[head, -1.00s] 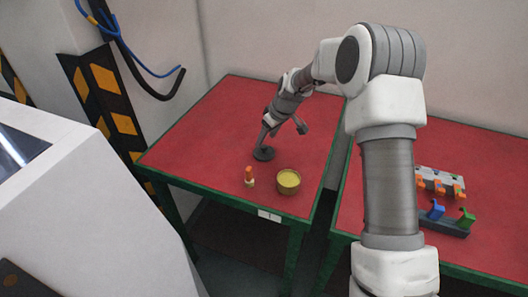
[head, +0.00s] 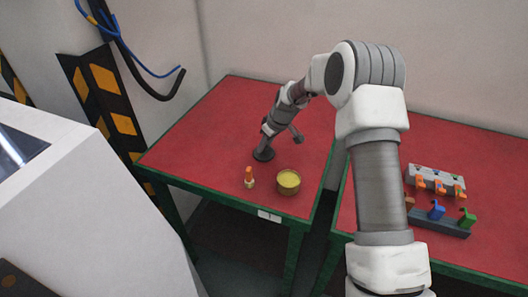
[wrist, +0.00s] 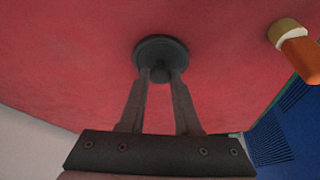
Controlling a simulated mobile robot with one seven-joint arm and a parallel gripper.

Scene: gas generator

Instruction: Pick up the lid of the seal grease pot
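The lid is a dark round disc with a small knob; it lies flat on the red table in the head view (head: 263,155) and at top centre in the wrist view (wrist: 160,44). The open seal grease pot (head: 289,182), with yellow grease inside, stands to the right of the lid and nearer the camera. My gripper (wrist: 160,73) points down at the lid. Its two fingers are apart, one on each side of the knob. The fingertips are close to the knob; contact is not clear.
A small orange-topped bottle (head: 249,177) stands left of the pot, and also shows at the wrist view's right edge (wrist: 300,52). A second red table (head: 448,152) at right holds coloured clips on racks. The first table (head: 215,125) is clear around the lid's left.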

